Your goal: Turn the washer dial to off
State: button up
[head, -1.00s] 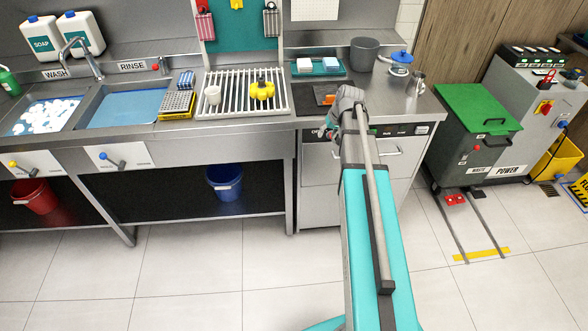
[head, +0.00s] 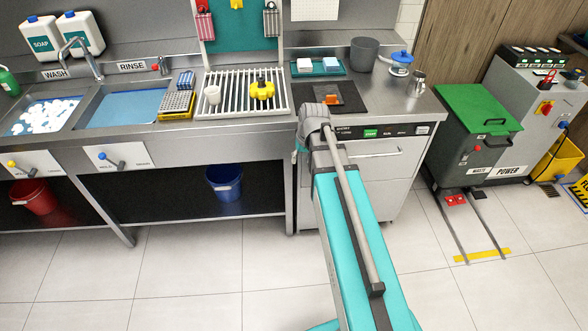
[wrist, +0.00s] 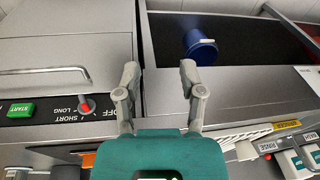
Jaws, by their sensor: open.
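The washer dial (wrist: 87,104) is a small grey knob with a red mark on the washer's black panel. OFF, SHORT and LONG are printed around it, upside down in the wrist view. I cannot tell which label the mark points to. My gripper (wrist: 159,70) is open and empty, with its two fingers apart. The dial lies to the left of the fingers in that view, not between them. In the head view the washer front (head: 362,172) shows under the counter, and my arm hides the dial. The gripper is mostly hidden there.
A green START button (wrist: 20,109) and a bar handle (wrist: 45,71) are on the washer front. A blue bucket (head: 224,182) stands under the sink counter to the left. Dish rack (head: 285,90) and dark mat (head: 350,97) lie on the counter above.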

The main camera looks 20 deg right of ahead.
jog(key=shift+g, duration=0.4)
jog(key=shift+s+a+f, duration=0.2)
jog(key=shift+s+a, duration=1.4)
jog(key=shift+a, duration=0.2)
jog(key=s+a+n+g+h, duration=0.1)
jog(key=s+a, duration=0.5)
jog(key=shift+s, duration=0.35)
jog(key=shift+o, duration=0.4)
jog(key=shift+f, duration=0.1)
jog(key=shift+d, duration=0.15)
